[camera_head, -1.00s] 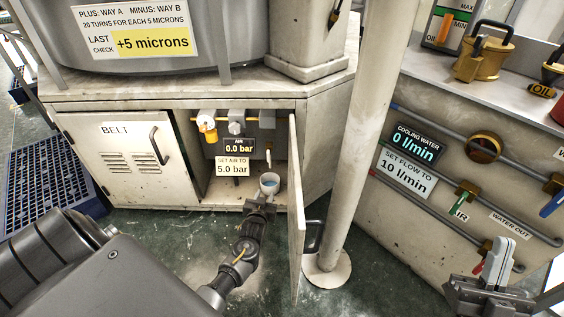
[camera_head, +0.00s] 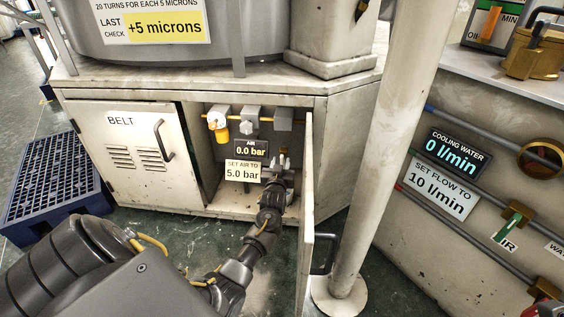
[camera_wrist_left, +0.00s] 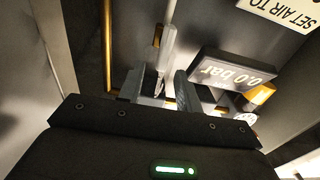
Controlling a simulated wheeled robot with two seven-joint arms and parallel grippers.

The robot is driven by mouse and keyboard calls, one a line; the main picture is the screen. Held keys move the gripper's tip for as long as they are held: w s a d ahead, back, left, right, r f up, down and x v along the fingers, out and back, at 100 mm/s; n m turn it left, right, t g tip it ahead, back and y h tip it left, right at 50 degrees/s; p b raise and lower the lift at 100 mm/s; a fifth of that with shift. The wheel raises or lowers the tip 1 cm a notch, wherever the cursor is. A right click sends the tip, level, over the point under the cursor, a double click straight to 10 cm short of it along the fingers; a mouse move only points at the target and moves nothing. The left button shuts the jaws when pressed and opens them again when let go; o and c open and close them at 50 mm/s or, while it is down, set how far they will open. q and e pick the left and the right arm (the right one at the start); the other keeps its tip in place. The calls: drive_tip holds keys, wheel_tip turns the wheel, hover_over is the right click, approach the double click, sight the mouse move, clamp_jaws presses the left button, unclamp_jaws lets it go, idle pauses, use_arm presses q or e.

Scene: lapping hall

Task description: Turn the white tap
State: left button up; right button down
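The white tap (camera_wrist_left: 168,45) shows in the left wrist view as a pale, narrow lever in front of the grey back panel of the open cabinet. My left gripper (camera_wrist_left: 156,88) is open, its two fingers on either side of the lever's near end with visible gaps. In the head view my left gripper (camera_head: 281,168) is inside the cabinet and largely hides the tap. The air display (camera_head: 251,148) reads 0.0 bar, above a sign (camera_head: 244,171) saying set air to 5.0 bar. My right gripper is at most a sliver at the lower right corner.
The open cabinet door (camera_head: 306,220) stands close to the right of my left arm. A pale post (camera_head: 385,170) is beyond it. The closed belt door (camera_head: 128,155) is at left.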

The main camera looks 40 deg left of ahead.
sight(281, 159)
use_arm(q)
drive_tip(key=shift+b+x, duration=0.7)
drive_tip(key=shift+x, duration=1.35)
drive_tip(key=shift+c, duration=0.3)
clamp_jaws()
